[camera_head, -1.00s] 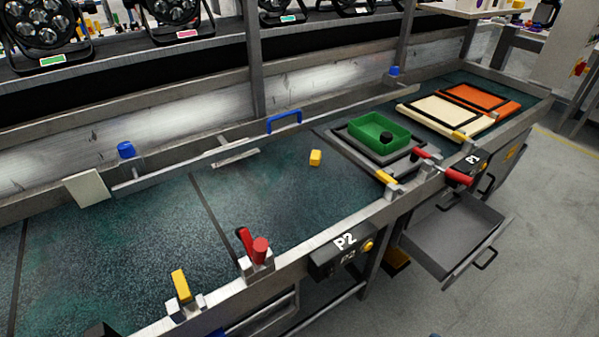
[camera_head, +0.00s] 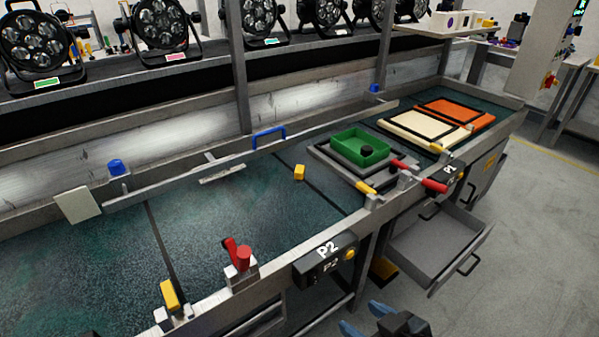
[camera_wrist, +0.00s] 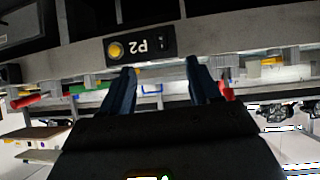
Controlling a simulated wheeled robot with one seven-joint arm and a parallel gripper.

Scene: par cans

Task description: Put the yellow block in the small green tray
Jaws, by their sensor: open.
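The yellow block (camera_head: 299,172) rests on the dark green bench surface in the head view, left of the tray and apart from it. The small green tray (camera_head: 346,155) lies on a grey framed plate at the right half of the bench. A black round object (camera_head: 367,151) sits inside it. My gripper (camera_head: 364,319) is at the bottom edge of the head view, in front of the bench and away from the block. In the wrist view my gripper (camera_wrist: 161,82) has two blue fingers spread apart with nothing between them. The wrist view shows neither block nor tray clearly.
A metal rail with a blue handle (camera_head: 268,137) runs behind the block. Red-handled clamps (camera_head: 243,258) and yellow stops (camera_head: 169,294) line the front edge near the P2 panel (camera_head: 325,257). An open grey drawer (camera_head: 435,248) juts out at right. Cream and orange frames lie beyond the tray.

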